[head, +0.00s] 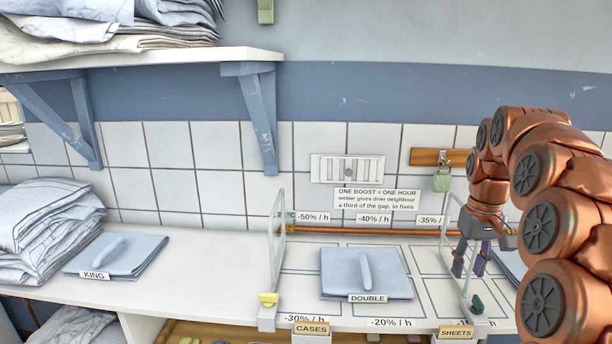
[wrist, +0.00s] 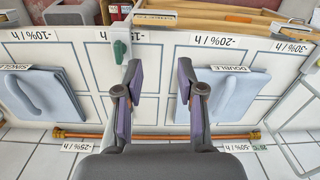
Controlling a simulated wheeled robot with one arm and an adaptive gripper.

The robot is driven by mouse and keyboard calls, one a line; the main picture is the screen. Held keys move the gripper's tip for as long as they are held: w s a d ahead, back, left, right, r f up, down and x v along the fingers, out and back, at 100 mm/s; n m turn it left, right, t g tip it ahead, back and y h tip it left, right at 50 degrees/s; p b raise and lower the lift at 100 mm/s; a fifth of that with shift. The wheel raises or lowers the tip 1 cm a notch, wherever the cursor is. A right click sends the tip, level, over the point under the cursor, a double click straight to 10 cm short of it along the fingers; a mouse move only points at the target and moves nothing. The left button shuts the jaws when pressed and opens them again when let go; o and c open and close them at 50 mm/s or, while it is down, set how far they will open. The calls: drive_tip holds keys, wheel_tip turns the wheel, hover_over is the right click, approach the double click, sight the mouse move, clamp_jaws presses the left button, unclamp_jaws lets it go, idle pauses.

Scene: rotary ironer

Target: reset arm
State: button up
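My copper arm reaches in from the right in the head view. My gripper (head: 470,265) points down over the right part of the marked worktop, close to a clear divider with a green knob (head: 477,303). In the wrist view my gripper (wrist: 160,85) has its two purple-padded fingers well apart, with nothing held between them. The green knob also shows in the wrist view (wrist: 118,50), just beyond the left finger. I cannot tell whether a finger touches the divider.
A folded DOUBLE piece (head: 340,278) lies left of my gripper, and a SINGLE piece (wrist: 35,95) on its other side. A clear divider with a yellow knob (head: 268,299) stands further left. A KING piece (head: 140,255) lies beyond. A copper pipe (head: 350,231) runs along the wall.

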drive_tip(key=s+a, duration=0.7)
drive_tip(key=s+a+f+p, duration=0.1)
drive_tip(key=s+a+f, duration=0.2)
drive_tip(key=s, duration=0.6)
drive_tip(key=s+a+f+g, duration=0.1)
drive_tip(key=s+a+f, duration=0.1)
drive_tip(key=s, duration=0.7)
drive_tip(key=s+a+f+p, duration=0.1)
drive_tip(key=s+a+f, duration=0.2)
drive_tip(key=s, duration=0.6)
drive_tip(key=shift+a+f+g+p, duration=0.3)
drive_tip(key=shift+a+p, duration=0.05)
drive_tip(key=shift+a, duration=0.2)
